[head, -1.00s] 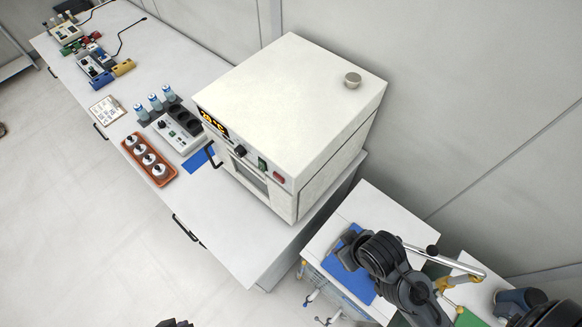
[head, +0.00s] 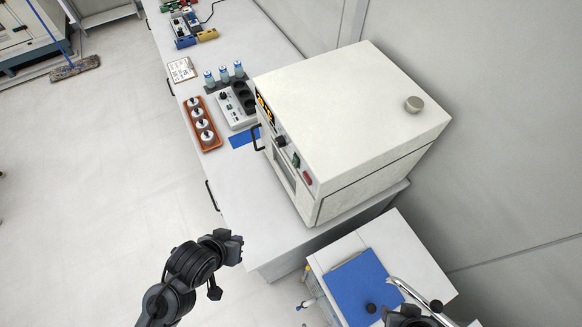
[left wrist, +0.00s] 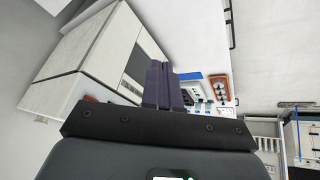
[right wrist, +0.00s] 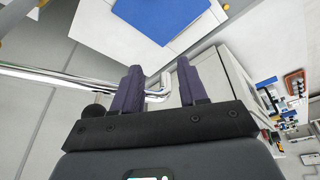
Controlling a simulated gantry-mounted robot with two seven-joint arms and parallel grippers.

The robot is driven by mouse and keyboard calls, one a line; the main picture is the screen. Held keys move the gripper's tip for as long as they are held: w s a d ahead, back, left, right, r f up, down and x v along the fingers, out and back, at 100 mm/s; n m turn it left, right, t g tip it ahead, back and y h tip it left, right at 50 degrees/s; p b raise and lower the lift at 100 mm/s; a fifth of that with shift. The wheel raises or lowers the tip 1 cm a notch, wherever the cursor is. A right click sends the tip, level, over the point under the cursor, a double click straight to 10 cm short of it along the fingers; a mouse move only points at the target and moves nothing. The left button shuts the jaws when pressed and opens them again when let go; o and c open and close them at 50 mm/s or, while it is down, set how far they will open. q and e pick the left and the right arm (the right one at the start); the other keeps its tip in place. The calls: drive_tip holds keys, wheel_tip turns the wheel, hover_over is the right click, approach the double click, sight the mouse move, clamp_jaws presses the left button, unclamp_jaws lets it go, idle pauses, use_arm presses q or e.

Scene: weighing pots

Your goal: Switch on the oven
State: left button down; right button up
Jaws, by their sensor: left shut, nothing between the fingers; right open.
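The oven (head: 350,115) is a white box on the bench, with a round grey vent on top. Its front carries a lit orange display (head: 263,108), a black knob (head: 281,141), a green switch (head: 296,159) and a red button (head: 308,178). A dark handle (head: 257,138) sticks out from the door. My left gripper (head: 238,246) is shut and empty, off the bench's front edge and apart from the oven. In the left wrist view the oven (left wrist: 90,50) stands left of the closed fingers. My right gripper (right wrist: 160,82) is open and empty, near a chrome faucet pipe.
An orange tray of pots (head: 202,124), a grey scale-like device with dark sockets (head: 237,106) and several bottles stand left of the oven. A lower white table with a blue mat (head: 358,282) is at the front right. Open floor lies left of the bench.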

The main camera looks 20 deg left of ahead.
use_arm(q)
drive_tip(key=w+d+n+t+h+b, duration=0.2)
drive_tip(key=w+d+n+t+h, duration=0.1)
drive_tip(key=w+n+t+h, duration=0.5)
drive_tip(key=w+a+g+h+b, duration=0.1)
drive_tip(key=w+a+h+b, duration=0.1)
drive_tip(key=w+a+b, duration=0.3)
drive_tip(key=w+a, duration=0.2)
drive_tip(key=a, duration=0.1)
drive_tip(key=shift+w+a+h+b, duration=0.15)
drive_tip(key=shift+w+h+b, duration=0.05)
drive_tip(key=shift+h+b, duration=0.2)
drive_tip(key=p, duration=0.2)
approach(294, 165)
drive_tip(key=x, duration=0.6)
drive_tip(key=shift+w, duration=0.3)
drive_tip(key=shift+w+f, duration=0.1)
